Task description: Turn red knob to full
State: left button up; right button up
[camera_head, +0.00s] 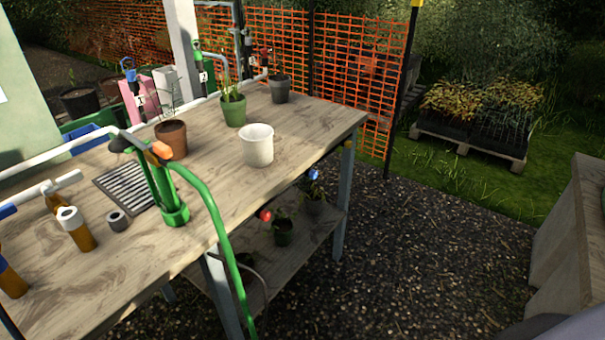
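A small round red knob (265,215) shows at the front edge of the wooden workbench (210,215), just below the tabletop and right of a green hose. A blue knob (313,174) sits farther right along the same edge. Another small red part (265,52) shows on the pipework behind the bench. The frame does not show which red part the task means, and the knob's setting is too small to read. Neither of my grippers is in view.
A green hose (215,215) hangs over the bench's front edge beside the red knob. Pots, including a white one (257,146), and pipe pieces (76,229) stand on top. Small plants (283,231) stand on the lower shelf. Gravel (420,260) to the right is clear.

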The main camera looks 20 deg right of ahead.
aim_at(265, 216)
jog(key=l+u, duration=0.1)
jog(key=u, duration=0.35)
jog(key=i+l+u, duration=0.1)
jog(key=u, duration=0.35)
jog(key=l+u, duration=0.15)
jog(key=u, duration=0.3)
jog(key=l+u, duration=0.25)
jog(key=k+l+u, duration=0.1)
jog(key=l+u, duration=0.15)
jog(key=l, duration=0.2)
jog(key=k+l+u, duration=0.15)
jog(key=l, duration=0.25)
jog(key=l+u, duration=0.15)
jog(key=l, duration=0.25)
jog(key=k+l, duration=0.1)
jog(key=l, duration=0.25)
jog(key=k+l, duration=0.1)
jog(key=l, duration=0.25)
jog(key=k+l, duration=0.1)
jog(key=l, duration=0.25)
jog(key=k+l+u, duration=0.1)
jog(key=l, duration=0.25)
jog(key=k+l, duration=0.1)
jog(key=l, duration=0.3)
